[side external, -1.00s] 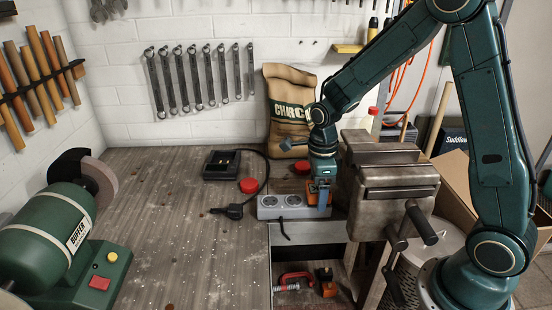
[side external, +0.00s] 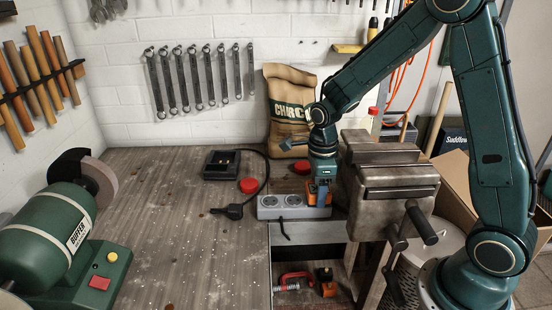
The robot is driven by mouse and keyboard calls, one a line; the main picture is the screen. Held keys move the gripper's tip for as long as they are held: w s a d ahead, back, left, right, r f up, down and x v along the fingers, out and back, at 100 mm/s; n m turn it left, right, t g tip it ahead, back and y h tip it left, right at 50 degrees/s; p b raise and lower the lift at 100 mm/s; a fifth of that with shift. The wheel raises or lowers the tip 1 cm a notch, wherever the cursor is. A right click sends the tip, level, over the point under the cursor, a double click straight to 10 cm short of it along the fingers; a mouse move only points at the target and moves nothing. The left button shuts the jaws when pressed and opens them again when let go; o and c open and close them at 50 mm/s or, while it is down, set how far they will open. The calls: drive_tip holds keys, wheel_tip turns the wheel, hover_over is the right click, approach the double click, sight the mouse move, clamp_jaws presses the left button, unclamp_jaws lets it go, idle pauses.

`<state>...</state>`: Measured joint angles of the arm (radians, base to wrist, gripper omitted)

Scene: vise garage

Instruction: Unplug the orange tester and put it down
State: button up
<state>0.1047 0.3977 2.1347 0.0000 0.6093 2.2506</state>
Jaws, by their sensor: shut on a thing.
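The orange tester (side external: 311,198) is at the right end of the grey socket strip (side external: 279,206). My gripper (side external: 320,194) points down from above and is shut on the tester. The fingers cover much of the tester, and I cannot tell how deep its plug sits in the strip. Two round sockets to its left on the strip are empty.
The metal vise (side external: 395,185) stands close to the right of my gripper. A black plug with cable (side external: 233,211), a red cap (side external: 249,186) and a black charger (side external: 221,165) lie on the bench. The left bench area is clear up to the green buffer (side external: 60,240).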

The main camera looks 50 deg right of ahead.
drive_tip(key=shift+r, duration=0.5)
drive_tip(key=shift+r, duration=1.05)
drive_tip(key=shift+r, duration=0.7)
drive_tip(key=shift+r, duration=0.35)
drive_tip(key=shift+r, duration=0.45)
drive_tip(key=shift+w+d+r, duration=0.1)
drive_tip(key=shift+w+r, duration=0.3)
drive_tip(key=shift+w, duration=0.35)
drive_tip(key=w+d+r, duration=0.1)
drive_tip(key=w+r, duration=0.8)
drive_tip(key=w, duration=0.2)
drive_tip(key=shift+d, duration=0.2)
